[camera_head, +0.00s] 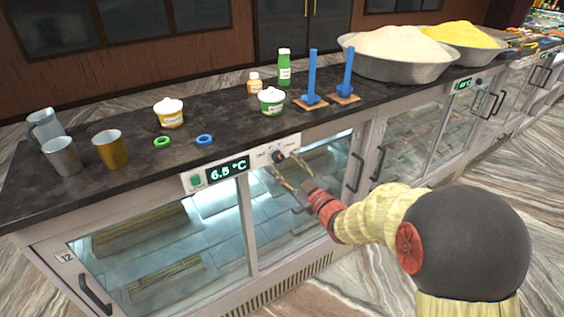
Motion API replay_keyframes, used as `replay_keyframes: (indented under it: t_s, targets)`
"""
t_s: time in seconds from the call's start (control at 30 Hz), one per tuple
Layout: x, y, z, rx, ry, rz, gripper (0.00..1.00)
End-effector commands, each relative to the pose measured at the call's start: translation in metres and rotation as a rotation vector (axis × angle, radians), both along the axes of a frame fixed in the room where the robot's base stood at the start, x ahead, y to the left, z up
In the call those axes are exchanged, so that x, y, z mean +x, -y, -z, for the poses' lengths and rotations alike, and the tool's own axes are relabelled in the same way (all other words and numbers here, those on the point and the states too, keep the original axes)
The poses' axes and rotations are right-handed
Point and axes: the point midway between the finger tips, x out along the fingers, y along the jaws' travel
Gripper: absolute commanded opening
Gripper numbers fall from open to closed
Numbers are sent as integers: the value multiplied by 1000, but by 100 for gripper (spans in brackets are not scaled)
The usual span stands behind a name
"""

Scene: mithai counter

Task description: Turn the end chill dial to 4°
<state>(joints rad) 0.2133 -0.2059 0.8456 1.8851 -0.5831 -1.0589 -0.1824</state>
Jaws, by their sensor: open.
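The end chill dial (278,156) is a small dark knob on the white control panel (291,146) under the counter's front edge. The green-lit display (228,169) on the same panel reads 6.5 °C. A small green switch (196,178) sits left of the display. My gripper (277,170) is open, its fingers pointing at the panel just below and around the dial. I cannot tell whether the fingers touch the dial. The dial's pointer and markings are too small to read.
The dark counter top (230,149) holds cups, tubs, bottles, a green ring (162,142), a blue ring (204,140) and two blue posts. Large bowls of powder stand at the right. Door handles (356,172) stick out from the glass cabinets. The marbled floor in front is clear.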

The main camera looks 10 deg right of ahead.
Motion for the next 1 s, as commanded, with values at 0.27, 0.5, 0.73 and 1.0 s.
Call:
replay_keyframes:
  t_s: [0.27, 0.5, 0.73, 1.0]
  targets:
    - [-55, 17, 0, -2, 1, 3, 46]
    - [-79, 24, 2, 0, 0, 1, 46]
    - [-82, 24, 2, 0, 0, 0, 46]
    - [-82, 24, 2, 0, 0, 0, 46]
